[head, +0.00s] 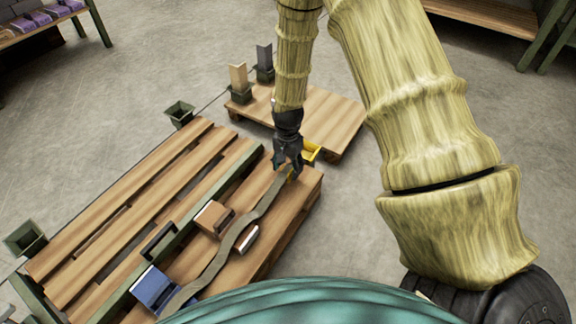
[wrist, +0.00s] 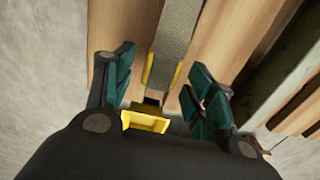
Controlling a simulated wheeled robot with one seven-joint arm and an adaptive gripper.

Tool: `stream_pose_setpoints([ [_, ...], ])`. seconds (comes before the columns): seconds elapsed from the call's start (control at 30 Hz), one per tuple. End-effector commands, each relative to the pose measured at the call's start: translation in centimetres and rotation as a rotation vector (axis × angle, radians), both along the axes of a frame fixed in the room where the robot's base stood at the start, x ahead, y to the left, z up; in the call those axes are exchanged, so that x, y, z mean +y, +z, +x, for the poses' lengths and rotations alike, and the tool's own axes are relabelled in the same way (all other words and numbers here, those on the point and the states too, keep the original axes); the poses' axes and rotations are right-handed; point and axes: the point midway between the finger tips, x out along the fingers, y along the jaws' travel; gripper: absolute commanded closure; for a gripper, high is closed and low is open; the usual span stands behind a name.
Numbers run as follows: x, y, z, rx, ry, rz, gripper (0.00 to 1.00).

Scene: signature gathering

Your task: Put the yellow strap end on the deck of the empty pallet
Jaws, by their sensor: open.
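The yellow strap end (wrist: 146,122) lies between the spread teal-padded fingers of my gripper (wrist: 158,95) in the wrist view. A grey strap (wrist: 180,35) runs up from it, with yellow edge pieces beside the strap. In the head view my open gripper (head: 288,168) is at the far right end of the strap (head: 232,240), over the corner of the near wooden platform. The fingers hide much of the strap end there.
A brown block (head: 213,217), a white-edged block (head: 247,239) and a blue block (head: 155,287) lie along the strap. A farther wooden platform (head: 335,115) carries two upright pieces in green holders. A yellow piece (head: 312,152) shows just past my gripper.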

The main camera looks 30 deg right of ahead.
Motion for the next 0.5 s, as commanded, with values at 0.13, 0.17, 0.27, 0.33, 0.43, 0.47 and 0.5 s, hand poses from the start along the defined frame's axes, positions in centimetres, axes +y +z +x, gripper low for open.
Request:
stream_pose_setpoints([
  [0.13,0.0,0.0,0.0,0.0,0.0,0.0,0.45],
  [0.17,0.0,0.0,0.0,0.0,0.0,0.0,0.45],
  [0.27,0.0,0.2,0.0,0.0,0.0,0.0,0.45],
  [0.33,0.0,0.9,0.0,0.0,0.0,0.0,0.45],
  [0.43,0.0,1.9,0.0,-0.001,0.0,-0.001,0.45],
  [0.47,0.0,2.3,0.0,-0.001,0.0,0.0,0.45],
  [0.5,0.0,2.8,0.0,-0.001,0.0,0.0,0.45],
])
